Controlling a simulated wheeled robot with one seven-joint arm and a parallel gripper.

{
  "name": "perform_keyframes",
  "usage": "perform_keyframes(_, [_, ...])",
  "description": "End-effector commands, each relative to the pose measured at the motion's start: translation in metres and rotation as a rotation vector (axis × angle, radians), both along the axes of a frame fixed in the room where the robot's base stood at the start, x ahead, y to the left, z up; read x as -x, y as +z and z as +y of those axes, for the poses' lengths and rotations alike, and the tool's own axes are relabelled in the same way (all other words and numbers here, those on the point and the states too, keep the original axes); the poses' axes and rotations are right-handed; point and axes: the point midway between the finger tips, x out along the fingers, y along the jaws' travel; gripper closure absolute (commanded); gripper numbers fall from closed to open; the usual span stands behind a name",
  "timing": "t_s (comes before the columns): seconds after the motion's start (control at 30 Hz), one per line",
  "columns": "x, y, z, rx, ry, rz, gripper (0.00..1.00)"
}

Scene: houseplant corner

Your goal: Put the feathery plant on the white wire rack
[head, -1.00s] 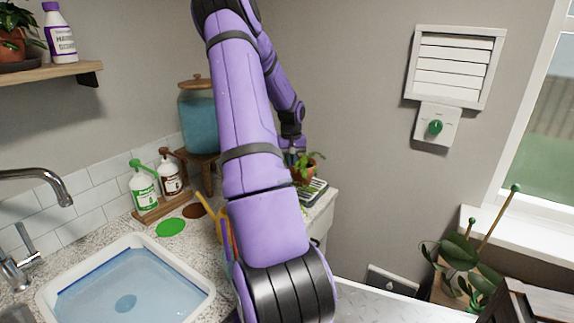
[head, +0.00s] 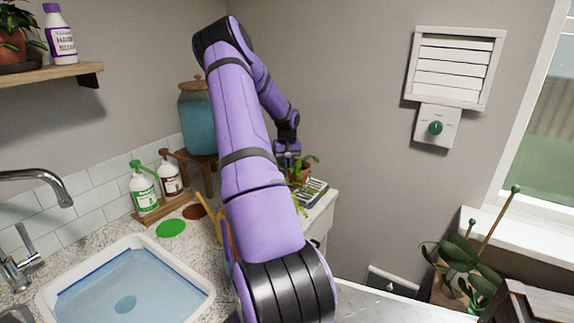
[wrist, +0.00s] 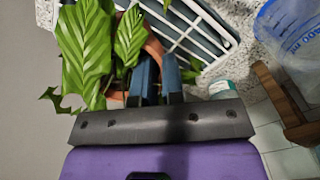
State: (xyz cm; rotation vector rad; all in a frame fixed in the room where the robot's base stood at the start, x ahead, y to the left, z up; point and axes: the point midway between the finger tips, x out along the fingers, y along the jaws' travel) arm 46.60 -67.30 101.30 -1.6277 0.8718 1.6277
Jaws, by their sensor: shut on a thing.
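My gripper (head: 290,160) is at the far end of the counter, beyond my arm. In the wrist view its two blue fingers (wrist: 158,65) are shut on the rim of a terracotta pot (wrist: 153,46). The pot holds a plant with green, ribbed leaves (wrist: 86,45), which also shows in the head view (head: 309,160), with some leaves hanging below the pot. The white wire rack (head: 316,189) is just beside and below the plant. In the wrist view the rack (wrist: 205,25) lies behind the pot. Whether the pot touches it is unclear.
A blue dispenser (head: 198,118) on a wooden stand is left of my gripper. Bottles (head: 144,187) stand on a wooden tray nearby. A water-filled basin (head: 125,285) is at the front left. Another plant (head: 452,258) stands at the right by the window.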

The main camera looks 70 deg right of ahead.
Motion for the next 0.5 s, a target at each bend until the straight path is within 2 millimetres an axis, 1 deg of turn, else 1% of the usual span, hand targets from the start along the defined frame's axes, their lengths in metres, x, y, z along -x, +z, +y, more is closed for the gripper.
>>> perform_keyframes(0.17, [0.0002,-0.0020,-0.0003,0.000,0.000,0.000,1.00])
perform_keyframes(0.2, [0.0001,-0.0024,0.0000,-0.001,0.000,0.001,0.84])
perform_keyframes(0.27, [0.0001,-0.0023,0.0000,-0.001,0.000,0.001,0.70])
perform_keyframes(0.3, [0.0001,-0.0023,0.0001,-0.001,0.000,0.001,0.65])
perform_keyframes(0.5, [0.0001,-0.0022,0.0001,0.000,0.001,0.000,0.65])
